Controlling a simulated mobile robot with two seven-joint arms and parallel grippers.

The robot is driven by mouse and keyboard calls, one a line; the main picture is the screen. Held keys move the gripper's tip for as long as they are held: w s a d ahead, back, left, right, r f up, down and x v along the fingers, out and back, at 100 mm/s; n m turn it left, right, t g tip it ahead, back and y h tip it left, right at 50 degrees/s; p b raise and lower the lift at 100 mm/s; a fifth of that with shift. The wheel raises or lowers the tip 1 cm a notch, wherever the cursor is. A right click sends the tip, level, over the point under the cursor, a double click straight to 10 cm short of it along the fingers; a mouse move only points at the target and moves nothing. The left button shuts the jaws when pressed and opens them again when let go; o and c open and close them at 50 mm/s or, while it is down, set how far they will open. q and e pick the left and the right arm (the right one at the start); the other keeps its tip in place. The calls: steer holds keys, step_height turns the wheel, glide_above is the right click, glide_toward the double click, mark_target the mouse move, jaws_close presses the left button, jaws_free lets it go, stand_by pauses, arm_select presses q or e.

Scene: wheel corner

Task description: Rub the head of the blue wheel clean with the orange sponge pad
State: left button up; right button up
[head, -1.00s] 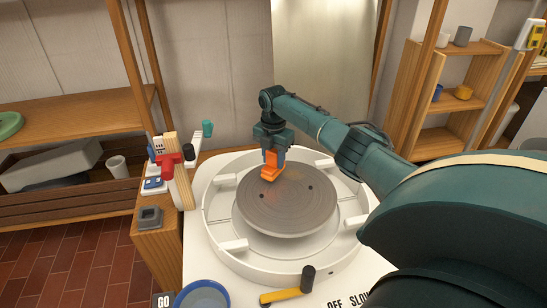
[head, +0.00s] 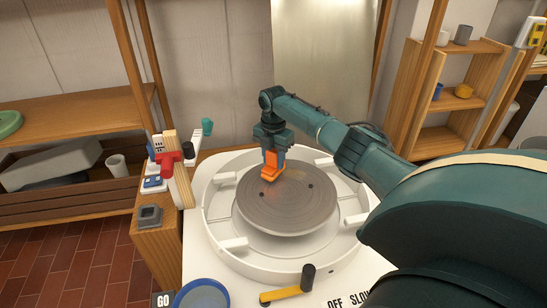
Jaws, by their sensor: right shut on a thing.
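The wheel head (head: 290,212) is a round grey disc with fine rings and two dark holes, set inside a white splash pan (head: 215,222). A faint reddish-brown patch shows on it just below the pad. My right gripper (head: 272,158) points down over the back left part of the disc. It is shut on the orange sponge pad (head: 271,174), whose lower end is at or just above the disc; I cannot tell whether they touch. My left gripper is not in view.
A yellow lever with a black knob (head: 287,292) sits at the wheel's front. A blue bowl (head: 202,294) stands at the front left. A wooden stand (head: 158,240) with tools is close on the left. Shelves (head: 455,100) stand at the back right.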

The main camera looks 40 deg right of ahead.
steer(key=shift+f+b, duration=0.35)
steer(key=shift+f, duration=0.35)
